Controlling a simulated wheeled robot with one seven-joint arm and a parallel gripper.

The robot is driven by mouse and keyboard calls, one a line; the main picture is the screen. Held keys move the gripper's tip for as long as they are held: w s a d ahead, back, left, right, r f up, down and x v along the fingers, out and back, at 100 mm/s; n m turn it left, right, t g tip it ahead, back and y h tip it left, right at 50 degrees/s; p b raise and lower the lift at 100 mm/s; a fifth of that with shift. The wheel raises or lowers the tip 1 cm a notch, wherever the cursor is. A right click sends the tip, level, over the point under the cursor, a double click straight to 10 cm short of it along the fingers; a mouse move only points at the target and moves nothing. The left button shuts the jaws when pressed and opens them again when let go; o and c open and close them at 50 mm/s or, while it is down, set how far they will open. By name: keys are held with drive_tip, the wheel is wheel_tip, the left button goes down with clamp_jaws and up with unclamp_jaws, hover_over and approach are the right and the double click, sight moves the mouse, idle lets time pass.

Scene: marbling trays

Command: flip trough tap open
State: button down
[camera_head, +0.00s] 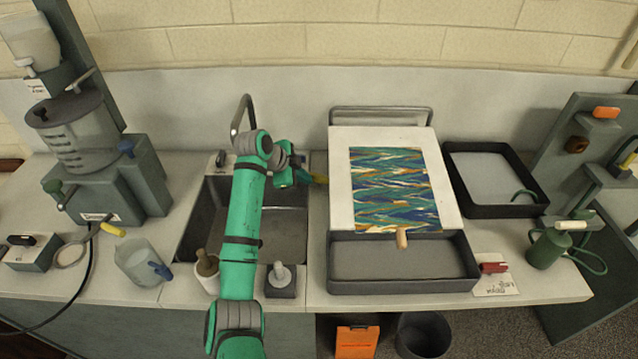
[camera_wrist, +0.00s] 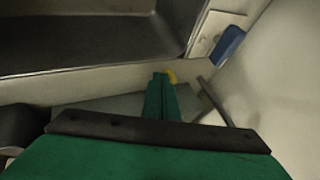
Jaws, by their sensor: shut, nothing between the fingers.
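My gripper (camera_head: 304,178) is over the right edge of the sink, close to the left side of the white-topped trough (camera_head: 340,190). In the wrist view its green fingers (camera_wrist: 162,97) are together with nothing between them. A small yellow piece (camera_head: 320,180) sits just beyond the fingertips; it also shows in the wrist view (camera_wrist: 172,76), right at the tips. It looks like a tap handle, but its body is mostly hidden by my gripper. I cannot tell whether the fingers touch it or how the handle is turned.
The sink (camera_head: 205,215) with its curved spout (camera_head: 240,112) lies left. A patterned sheet (camera_head: 395,190) lies on the white top, above a dark front tray (camera_head: 400,288). A blue piece (camera_wrist: 228,42) on a pale plate and a thin rod (camera_wrist: 213,100) are near the fingers.

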drive_tip(key=w, duration=0.3)
drive_tip(key=shift+w+d, duration=0.25)
drive_tip(key=shift+w, duration=0.15)
drive_tip(key=shift+w+a, duration=0.35)
drive_tip(key=shift+w, duration=0.1)
drive_tip(key=shift+w, duration=0.1)
idle(0.6)
